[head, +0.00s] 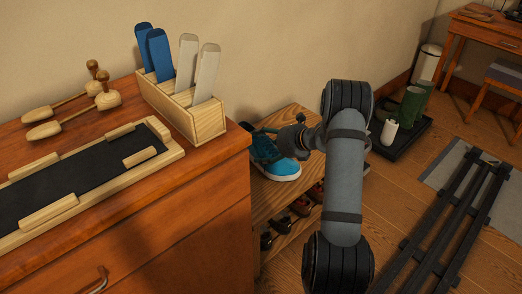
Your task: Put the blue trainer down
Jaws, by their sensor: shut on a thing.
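The blue trainer (279,165) has a white toe and sole edge and shows just right of the wooden cabinet, at the top of a low wooden shoe rack (277,196). My gripper (287,139) is at the trainer's upper part and shut on it. My arm comes in from the right and hides part of the rack. I cannot tell whether the trainer's sole touches the rack's top board.
The cabinet (190,190) stands close on the left, bearing a wooden holder (196,118) with blue and pale inserts, a black-topped tray (75,190) and wooden shoe trees (75,110). Several shoes (300,205) sit on the rack's lower level. A black tray (400,145) with green boots lies behind.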

